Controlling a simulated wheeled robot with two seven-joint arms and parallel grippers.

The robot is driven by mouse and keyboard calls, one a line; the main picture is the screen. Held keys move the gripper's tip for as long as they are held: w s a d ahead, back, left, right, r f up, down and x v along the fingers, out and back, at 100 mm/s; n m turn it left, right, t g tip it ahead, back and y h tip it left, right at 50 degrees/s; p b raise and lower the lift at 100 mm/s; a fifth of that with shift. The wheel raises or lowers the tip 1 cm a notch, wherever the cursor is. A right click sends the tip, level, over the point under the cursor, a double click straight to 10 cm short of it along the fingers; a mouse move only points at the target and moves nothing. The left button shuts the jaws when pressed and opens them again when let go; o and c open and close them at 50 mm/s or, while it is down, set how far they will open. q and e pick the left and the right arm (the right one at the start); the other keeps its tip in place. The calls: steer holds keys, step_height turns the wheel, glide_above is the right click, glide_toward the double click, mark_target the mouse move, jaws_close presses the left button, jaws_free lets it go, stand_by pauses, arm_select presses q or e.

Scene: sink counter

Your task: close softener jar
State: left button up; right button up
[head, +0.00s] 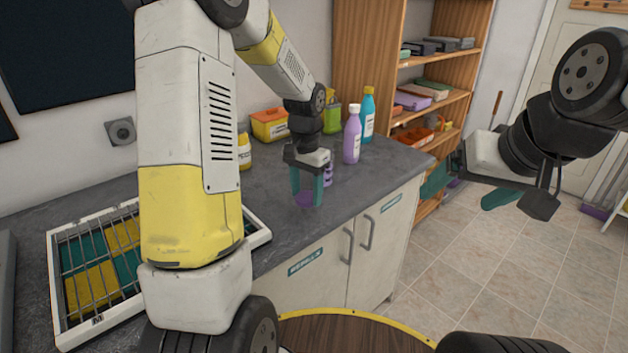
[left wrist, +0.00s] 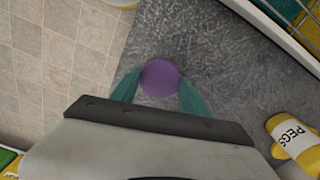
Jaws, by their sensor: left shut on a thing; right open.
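My left gripper (head: 307,190) points down over the grey counter, its teal fingers shut on a round purple piece (head: 304,199). In the left wrist view, the purple piece (left wrist: 160,77) is a plain disc between the fingertips (left wrist: 157,88). I cannot tell whether it is the softener jar's lid or the jar's top, or whether it touches the counter. Another small purple thing (head: 328,173) stands just behind the left fingers, partly hidden. My right gripper (head: 469,187) is open and empty, in the air over the floor right of the counter.
A purple bottle (head: 352,138) and a blue bottle (head: 368,113) stand behind the left gripper. A yellow PEGS container (left wrist: 292,135) is to its left, near a wire-covered tray (head: 97,270). An orange-yellow box (head: 270,126) stands by the wall. The counter's front edge is close.

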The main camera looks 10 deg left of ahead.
arm_select(q)
steer(key=s+d+r, duration=0.1)
steer(key=s+d, duration=0.4)
steer(key=s, duration=0.6)
steer(key=shift+s, duration=0.1)
